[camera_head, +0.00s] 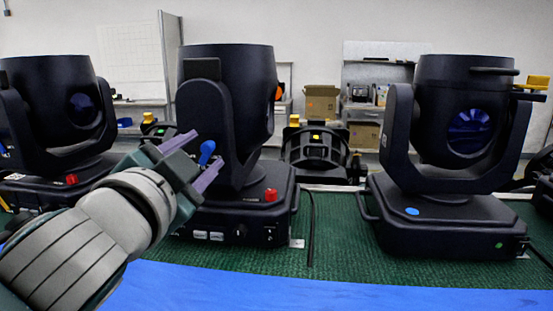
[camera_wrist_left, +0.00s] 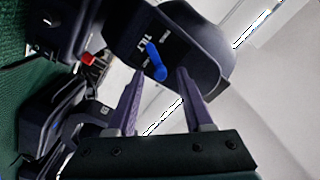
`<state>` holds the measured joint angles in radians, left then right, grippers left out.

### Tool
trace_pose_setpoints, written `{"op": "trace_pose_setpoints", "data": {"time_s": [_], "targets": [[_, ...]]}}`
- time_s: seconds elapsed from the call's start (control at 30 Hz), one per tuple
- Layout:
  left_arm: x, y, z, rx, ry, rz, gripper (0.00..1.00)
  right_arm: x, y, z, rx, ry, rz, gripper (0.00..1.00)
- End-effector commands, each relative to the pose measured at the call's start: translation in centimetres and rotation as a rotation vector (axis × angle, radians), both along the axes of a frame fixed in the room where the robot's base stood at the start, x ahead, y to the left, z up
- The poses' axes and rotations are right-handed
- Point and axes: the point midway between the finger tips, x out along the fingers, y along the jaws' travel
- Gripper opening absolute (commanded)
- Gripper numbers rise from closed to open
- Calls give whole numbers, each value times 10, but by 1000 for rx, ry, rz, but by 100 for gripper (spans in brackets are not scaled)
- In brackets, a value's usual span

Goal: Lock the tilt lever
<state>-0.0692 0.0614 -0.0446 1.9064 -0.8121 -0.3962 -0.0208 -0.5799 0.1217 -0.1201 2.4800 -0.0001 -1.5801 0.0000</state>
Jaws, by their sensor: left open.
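The blue tilt lever (camera_head: 207,152) sits on the side of the yoke arm of the middle black moving-head light (camera_head: 228,100). In the left wrist view the lever (camera_wrist_left: 156,62) is beside white "TILT" lettering on the dark yoke face. My left gripper (camera_head: 209,147) comes in from the left, with purple fingers spread open. In the wrist view its fingertips (camera_wrist_left: 160,73) stand either side of the lever's rounded end, with gaps on both sides. The exact depth between fingertips and lever is hard to tell. My right gripper is not in view.
More moving-head lights stand at left (camera_head: 70,110) and right (camera_head: 455,150) on a green surface (camera_head: 340,240) with a blue front strip (camera_head: 300,290). A red knob (camera_head: 270,195) is on the middle light's base. A black cable (camera_head: 311,230) lies to its right.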

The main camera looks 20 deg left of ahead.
Motion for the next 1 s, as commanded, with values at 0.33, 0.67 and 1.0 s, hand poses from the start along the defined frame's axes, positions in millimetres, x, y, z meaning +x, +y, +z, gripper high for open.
{"op": "trace_pose_setpoints", "data": {"time_s": [0.33, 0.67, 1.0], "targets": [[-61, -15, -3, -3, 4, 0, 52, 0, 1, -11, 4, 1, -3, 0], [-91, -22, -1, 0, 1, 0, 52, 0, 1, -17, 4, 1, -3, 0], [-91, -22, 0, 0, 0, 0, 52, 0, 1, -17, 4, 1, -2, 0]]}}
